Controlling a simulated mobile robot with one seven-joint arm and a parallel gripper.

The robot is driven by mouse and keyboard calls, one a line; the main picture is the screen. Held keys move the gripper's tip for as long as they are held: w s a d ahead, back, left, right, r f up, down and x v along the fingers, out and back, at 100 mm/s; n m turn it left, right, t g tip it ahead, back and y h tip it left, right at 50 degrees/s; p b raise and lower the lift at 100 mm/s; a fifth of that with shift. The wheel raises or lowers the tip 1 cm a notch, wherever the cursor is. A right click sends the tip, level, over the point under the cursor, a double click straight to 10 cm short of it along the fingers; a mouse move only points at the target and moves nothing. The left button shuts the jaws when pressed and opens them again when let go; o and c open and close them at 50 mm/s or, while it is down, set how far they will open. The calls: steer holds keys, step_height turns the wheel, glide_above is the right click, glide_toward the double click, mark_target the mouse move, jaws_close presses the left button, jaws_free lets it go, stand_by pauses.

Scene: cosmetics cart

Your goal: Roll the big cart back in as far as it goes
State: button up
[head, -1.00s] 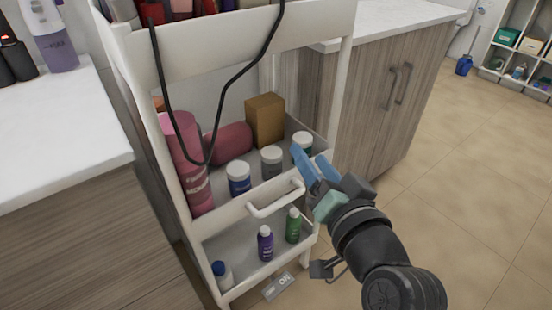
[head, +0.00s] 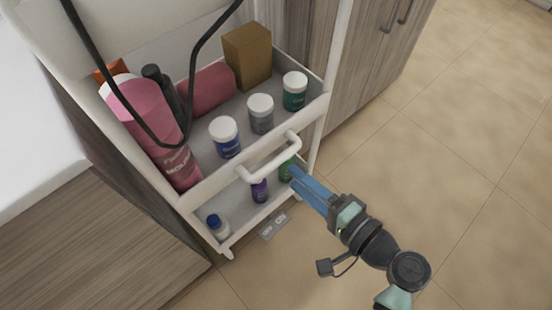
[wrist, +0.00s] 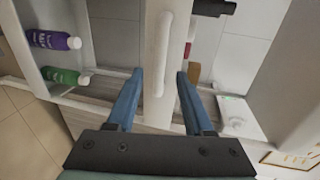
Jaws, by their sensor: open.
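The big cart is a white tiered trolley standing between two wooden cabinets, with a white front handle (head: 268,158) on its middle tray (head: 318,108). My gripper (head: 296,180) is open, its blue fingers pointing at the handle's right end in the head view. In the wrist view the white handle (wrist: 163,52) runs between the lines of the two open fingers (wrist: 158,95), just ahead of the tips. I cannot tell whether a finger touches it. The cart's front corner sticks out past the left cabinet's front face.
The middle tray holds a pink bottle (head: 150,130), several jars and a brown box (head: 247,55). The lower tray holds small bottles. A black cable (head: 192,90) hangs in front of the upper part. A small labelled item (head: 273,226) lies near the cart's foot. Floor at right is clear.

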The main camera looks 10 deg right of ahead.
mark_target(276, 161)
steer(key=b+x, duration=0.1)
steer(key=x, duration=0.6)
steer(key=shift+w, duration=0.2)
jaws_close()
stand_by(1.1)
